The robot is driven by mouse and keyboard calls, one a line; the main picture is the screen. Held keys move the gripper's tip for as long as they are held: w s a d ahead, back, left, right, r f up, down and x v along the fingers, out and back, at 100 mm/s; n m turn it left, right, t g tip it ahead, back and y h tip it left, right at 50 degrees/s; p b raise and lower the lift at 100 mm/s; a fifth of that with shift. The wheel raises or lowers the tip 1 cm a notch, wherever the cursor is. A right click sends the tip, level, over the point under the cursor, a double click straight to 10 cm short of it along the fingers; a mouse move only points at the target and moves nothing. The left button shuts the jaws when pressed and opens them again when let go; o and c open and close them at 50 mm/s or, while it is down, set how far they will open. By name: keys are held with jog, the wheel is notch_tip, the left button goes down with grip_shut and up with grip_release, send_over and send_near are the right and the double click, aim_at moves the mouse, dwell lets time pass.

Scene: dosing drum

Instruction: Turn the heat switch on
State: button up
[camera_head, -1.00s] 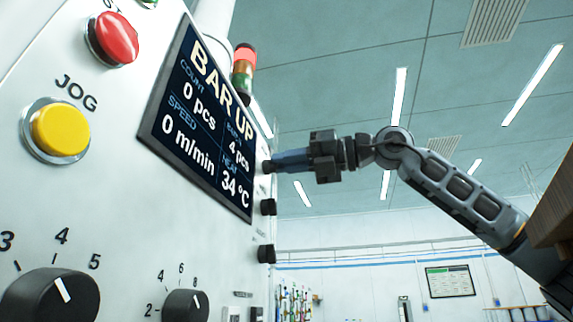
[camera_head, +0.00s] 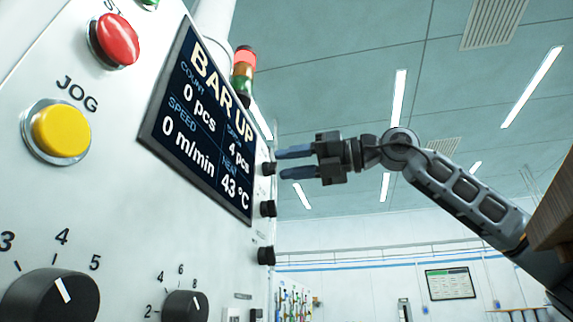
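A column of black knobs sits along the right edge of the white control panel: an upper knob (camera_head: 268,169), a middle knob (camera_head: 267,208) and a lower knob (camera_head: 266,255). Their labels are too small and slanted to read, so which is the heat switch cannot be read from labels. The display (camera_head: 205,120) reads "BAR UP" and a heat value of 43 °C. My gripper (camera_head: 281,163) is open and empty, its blue fingers apart, just to the right of the upper knob.
A yellow JOG button (camera_head: 61,131), a red button (camera_head: 115,39) and numbered dials (camera_head: 186,306) are on the near panel. A signal tower (camera_head: 243,72) rises behind it. A brown wooden edge (camera_head: 551,215) is at the right. The space around my gripper's right side is clear.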

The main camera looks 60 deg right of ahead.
jog(key=v, duration=0.6)
jog(key=shift+s+b, duration=0.3)
jog(key=shift+s, duration=0.05)
jog(key=shift+d, duration=0.1)
